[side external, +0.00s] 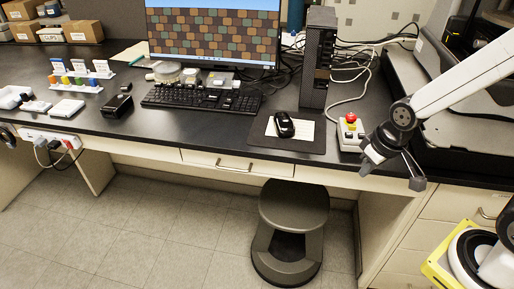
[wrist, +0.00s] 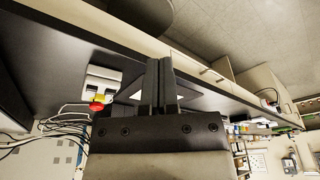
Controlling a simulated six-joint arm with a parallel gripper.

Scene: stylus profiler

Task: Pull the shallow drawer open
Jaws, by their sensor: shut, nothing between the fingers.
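The shallow drawer (side external: 200,158) is a cream front under the black desk's edge, below the keyboard, and it looks closed. Its bar handle (side external: 234,165) is on the middle of the front. In the wrist view the handle (wrist: 212,75) shows to the right of the fingertips, clear of them. My gripper (side external: 417,183) is at the right in the side view, by the desk's front edge, well to the right of the drawer. In the wrist view my gripper's fingers (wrist: 159,62) are together with nothing between them.
A dark round stool (side external: 293,208) stands on the floor below and right of the drawer.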

